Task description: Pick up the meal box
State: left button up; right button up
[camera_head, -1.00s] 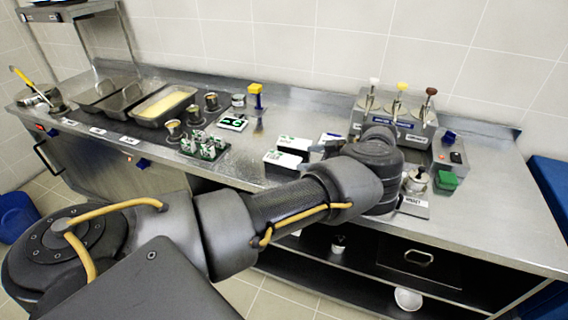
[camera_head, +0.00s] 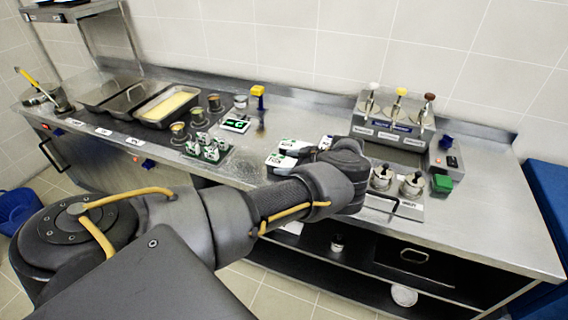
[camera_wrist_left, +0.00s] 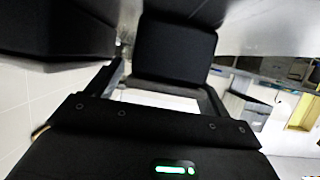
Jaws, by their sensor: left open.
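White meal boxes with green-and-black labels sit close together on the steel counter, one nearer the front (camera_head: 279,161) and one behind it (camera_head: 294,146). Part of another white box (camera_head: 325,141) shows beside my gripper. My left gripper (camera_head: 308,153) is open at the right side of these boxes, low over the counter, and its wrist hides part of them. In the left wrist view a pale surface (camera_wrist_left: 155,99) shows beyond the dark gripper parts; I cannot tell whether it is a box. My right gripper is not in view.
Food pans (camera_head: 168,104) are farther left. A sauce dispenser (camera_head: 394,122) stands behind, and two lidded metal pots (camera_head: 411,184) are right of my wrist.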

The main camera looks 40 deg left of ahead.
pick_arm(q)
jog(key=shift+d, duration=0.1)
jog(key=c, duration=1.3)
jog(key=shift+o, duration=0.2)
jog(key=shift+r, duration=0.1)
